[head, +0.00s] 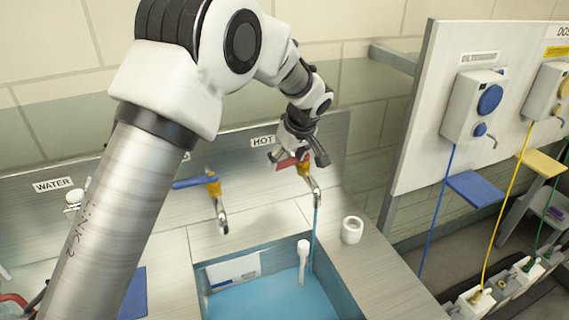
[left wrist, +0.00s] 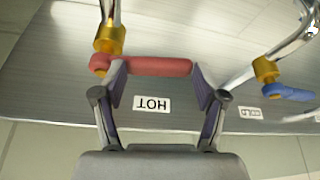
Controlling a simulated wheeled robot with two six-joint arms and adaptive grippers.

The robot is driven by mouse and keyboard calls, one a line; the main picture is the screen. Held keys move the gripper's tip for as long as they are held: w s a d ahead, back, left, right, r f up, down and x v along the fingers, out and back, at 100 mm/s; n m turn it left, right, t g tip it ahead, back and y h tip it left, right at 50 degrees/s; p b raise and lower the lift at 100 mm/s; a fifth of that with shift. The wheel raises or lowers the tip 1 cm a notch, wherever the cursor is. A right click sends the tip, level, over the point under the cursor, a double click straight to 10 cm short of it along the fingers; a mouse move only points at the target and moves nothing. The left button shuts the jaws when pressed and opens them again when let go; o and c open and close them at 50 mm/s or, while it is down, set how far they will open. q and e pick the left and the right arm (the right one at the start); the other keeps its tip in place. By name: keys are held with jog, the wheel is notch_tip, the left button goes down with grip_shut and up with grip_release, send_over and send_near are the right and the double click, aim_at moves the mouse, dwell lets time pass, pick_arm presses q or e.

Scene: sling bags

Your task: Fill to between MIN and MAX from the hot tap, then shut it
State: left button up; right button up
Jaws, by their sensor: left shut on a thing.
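The hot tap (head: 316,192), under the HOT label (head: 263,141), has a brass valve and a red lever (left wrist: 155,66). My left gripper (head: 297,160) is at this lever, its two fingers around it in the left wrist view. A thin blue stream (head: 316,235) runs from the spout into the sink basin (head: 345,300). Blue water (head: 270,298) covers the basin floor. A white level plate (head: 232,270) with a blue band is on the basin's back wall; its marks are too small to read. My right gripper is out of view.
A blue-levered tap (head: 217,195) stands left of the hot tap. A white standpipe (head: 303,262) rises from the basin. A white cup-like ring (head: 352,230) sits on the right counter. Dosing units (head: 475,103) hang on the right panel.

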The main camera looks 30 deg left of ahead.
pick_arm(q)
jog(key=shift+s+d+f+n+g, duration=0.15)
jog(key=shift+d+n+g, duration=0.2)
jog(key=shift+n, duration=0.35)
jog(key=o, duration=1.5)
jog(key=shift+o, duration=0.9)
jog(key=shift+a, duration=0.15)
jog(key=v, duration=1.2)
